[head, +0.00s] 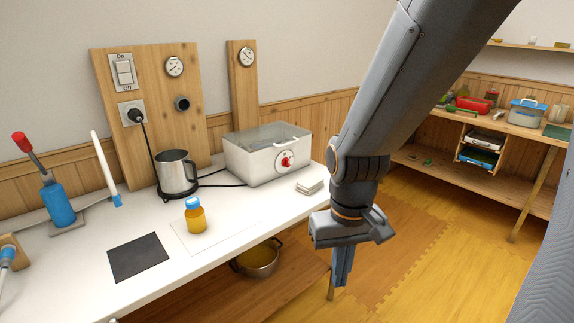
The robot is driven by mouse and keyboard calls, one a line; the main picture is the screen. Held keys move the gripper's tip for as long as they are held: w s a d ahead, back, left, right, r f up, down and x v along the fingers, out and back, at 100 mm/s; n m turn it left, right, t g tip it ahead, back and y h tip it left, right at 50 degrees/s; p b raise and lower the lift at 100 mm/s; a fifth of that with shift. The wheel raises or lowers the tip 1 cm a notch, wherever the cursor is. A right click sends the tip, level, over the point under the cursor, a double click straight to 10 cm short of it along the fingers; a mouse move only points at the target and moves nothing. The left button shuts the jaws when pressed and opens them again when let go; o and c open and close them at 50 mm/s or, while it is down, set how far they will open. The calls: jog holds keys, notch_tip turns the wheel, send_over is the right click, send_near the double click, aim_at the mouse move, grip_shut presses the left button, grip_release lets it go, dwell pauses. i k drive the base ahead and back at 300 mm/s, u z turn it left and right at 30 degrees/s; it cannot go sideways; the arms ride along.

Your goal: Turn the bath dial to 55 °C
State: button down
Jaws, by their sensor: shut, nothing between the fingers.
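The bath (255,155) is a white box with a clear lid, standing at the back right of the white table. Its dial (286,161) is a red knob on a round pale plate on the front face. The dial's markings are too small to read. My gripper (340,284) points down off the table's right front edge, lower than the tabletop in the picture, to the right of the bath and apart from it. Its fingers are together and hold nothing.
Folded white cloths or pads (310,186) lie in front of the bath. A steel jug (177,174), an orange jar with a blue cap (195,216) and a dark mat (138,257) are on the table (225,258). A pot (257,260) sits on the lower shelf. The floor (430,250) at right is clear.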

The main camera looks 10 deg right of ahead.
aim_at(286, 161)
jog(key=z, duration=0.55)
jog(key=k, duration=0.65)
jog(key=z, duration=0.6)
jog(key=i, duration=1.25)
jog(key=u, duration=1.2)
jog(key=i, duration=0.4)
jog(key=u, duration=0.3)
